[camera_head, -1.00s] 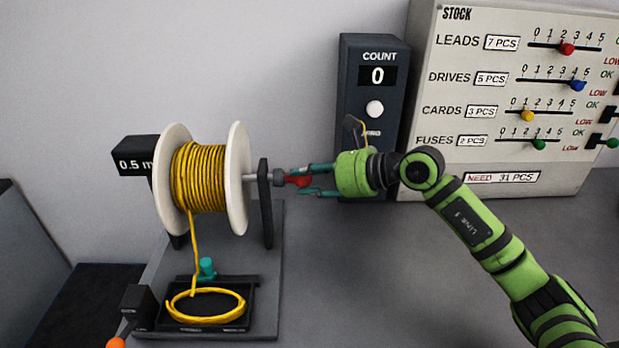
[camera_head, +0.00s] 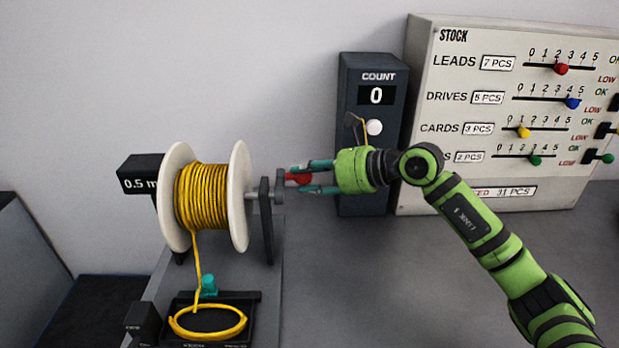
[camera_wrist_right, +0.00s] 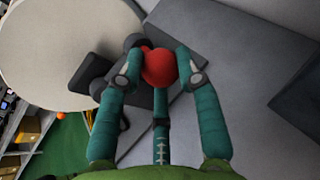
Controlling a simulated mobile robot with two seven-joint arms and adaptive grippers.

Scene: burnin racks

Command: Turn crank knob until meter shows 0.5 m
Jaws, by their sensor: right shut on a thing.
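The red crank knob (camera_head: 298,179) sits at the right end of the reel's axle, beside a dark upright support. My right gripper (camera_head: 305,178) has its teal fingers around it. In the right wrist view the red knob (camera_wrist_right: 159,67) lies between the fingertips of my right gripper (camera_wrist_right: 158,70), which is shut on it. The meter (camera_head: 140,175) left of the reel reads 0.5 m. The reel (camera_head: 203,197) has white flanges and holds yellow cable. A strand runs down to a coil of yellow cable (camera_head: 208,322) in a black tray. My left gripper is not in view.
A dark counter box (camera_head: 376,125) reading COUNT 0 stands behind my right gripper. A white STOCK board (camera_head: 500,120) with coloured sliders stands at the right. A teal peg (camera_head: 208,285) stands near the tray. The grey table right of the reel is clear.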

